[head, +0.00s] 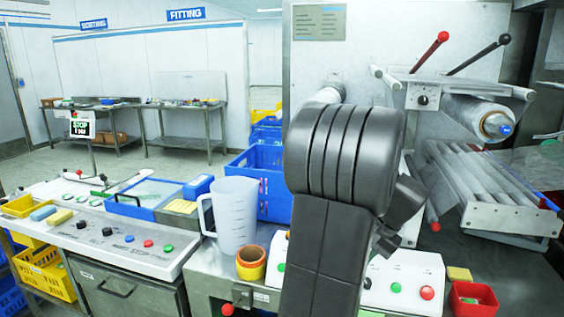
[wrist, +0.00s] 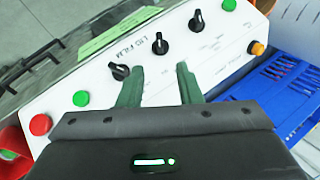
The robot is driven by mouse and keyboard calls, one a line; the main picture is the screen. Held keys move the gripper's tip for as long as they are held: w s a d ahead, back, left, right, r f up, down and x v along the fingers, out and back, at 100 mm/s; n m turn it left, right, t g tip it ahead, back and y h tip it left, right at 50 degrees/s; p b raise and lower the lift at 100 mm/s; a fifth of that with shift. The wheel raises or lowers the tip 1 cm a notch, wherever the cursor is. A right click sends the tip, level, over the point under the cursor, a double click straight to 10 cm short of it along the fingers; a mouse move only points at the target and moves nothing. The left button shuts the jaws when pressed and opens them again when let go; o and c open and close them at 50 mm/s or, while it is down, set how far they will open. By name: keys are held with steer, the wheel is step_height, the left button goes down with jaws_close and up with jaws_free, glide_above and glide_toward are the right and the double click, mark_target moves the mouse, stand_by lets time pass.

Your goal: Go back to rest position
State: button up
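My gripper shows in the wrist view (wrist: 160,85) with its two green fingers apart and nothing between them. It hangs over a white control panel (wrist: 205,55) marked LID FILM, with several black knobs, two green buttons, a red button (wrist: 40,124) and an amber one. I cannot tell whether a fingertip touches the panel. In the head view my dark arm stands up in front of the panel (head: 405,272) and hides its middle. The fingers are hard to make out there.
A clear jug (head: 234,212) and tape rolls (head: 251,263) stand left of my arm. A blue crate (head: 262,180) is behind. A roller rack (head: 485,185) and a red bin (head: 473,298) are at right. Open floor (head: 160,165) lies beyond the left console (head: 130,235).

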steer(key=x, duration=1)
steer(key=shift+a+p, duration=0.1)
steer(key=shift+p, duration=0.25)
steer(key=shift+a+r+n+g+h+p, duration=0.15)
steer(key=shift+n+g+h+p, duration=0.3)
steer(key=shift+n+h, duration=0.4)
steer(key=n+h, duration=0.1)
steer(key=n+g+h, duration=0.1)
steer(key=shift+w+a+h, duration=0.15)
steer(key=shift+a+h, duration=0.05)
steer(key=shift+h, duration=0.15)
steer(key=n+h+b, duration=0.2)
steer(key=h, duration=0.1)
steer(key=a+n+h+b, duration=0.1)
steer(key=n, duration=0.1)
steer(key=shift+f+g+h+b, duration=0.3)
steer(key=shift+g+h+b, duration=0.05)
steer(key=shift+h+b, duration=0.05)
steer(key=v, duration=0.7)
steer(key=shift+d+r, duration=0.2)
steer(key=shift+p, duration=0.4)
